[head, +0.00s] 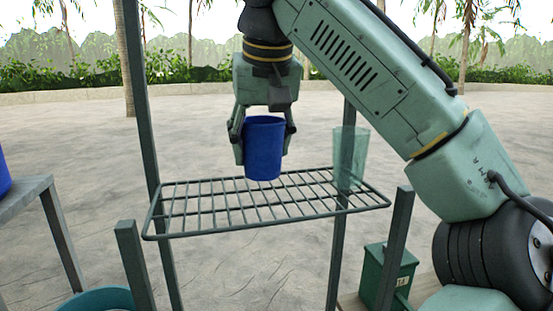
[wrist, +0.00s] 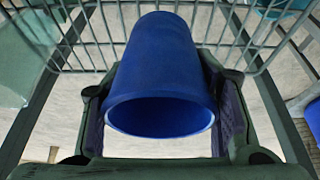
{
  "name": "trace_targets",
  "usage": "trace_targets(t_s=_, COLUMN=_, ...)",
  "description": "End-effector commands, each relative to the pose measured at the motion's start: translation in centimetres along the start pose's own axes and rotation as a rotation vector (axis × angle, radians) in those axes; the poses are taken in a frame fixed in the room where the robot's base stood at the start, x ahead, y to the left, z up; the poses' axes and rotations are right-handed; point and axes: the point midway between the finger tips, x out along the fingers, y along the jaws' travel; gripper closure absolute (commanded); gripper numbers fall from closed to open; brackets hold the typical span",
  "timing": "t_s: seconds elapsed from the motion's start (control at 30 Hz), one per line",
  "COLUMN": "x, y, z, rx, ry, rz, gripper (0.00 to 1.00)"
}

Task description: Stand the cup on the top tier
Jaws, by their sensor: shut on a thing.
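The blue cup (head: 264,150) is upright between the fingers of my gripper (head: 264,135) in the head view. My gripper is shut on it from the sides. The cup's base shows close to the wire rack tier (head: 200,207), over its back middle part; I cannot tell whether it touches the wires. In the wrist view the cup (wrist: 158,60) fills the middle, its open rim toward the camera, with a finger pad of my gripper (wrist: 160,118) on each side. The rack wires (wrist: 75,55) show behind it.
A clear greenish glass (head: 350,155) stands on the rack's right side, near the cup. The rack's dark posts (head: 140,100) rise at the back. A grey table (head: 25,195) with a blue object (head: 3,172) is at left. A green box (head: 388,272) stands below right. The rack's left and front are clear.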

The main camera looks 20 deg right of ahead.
Motion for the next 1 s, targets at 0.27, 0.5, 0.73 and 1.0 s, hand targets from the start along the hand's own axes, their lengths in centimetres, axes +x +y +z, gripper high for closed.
trace_targets(t_s=0.27, x=1.0, y=3.0, z=-1.7, rx=-0.001, ry=0.000, rz=-0.001, gripper=0.75)
trace_targets(t_s=0.5, x=3.7, y=3.1, z=-0.6, rx=-0.003, ry=-0.001, rz=-0.001, gripper=0.75)
trace_targets(t_s=0.73, x=4.3, y=3.0, z=-0.3, rx=0.000, ry=0.001, rz=0.001, gripper=0.75)
trace_targets(t_s=1.0, x=4.6, y=3.0, z=-0.2, rx=0.000, ry=0.000, rz=0.001, gripper=0.43)
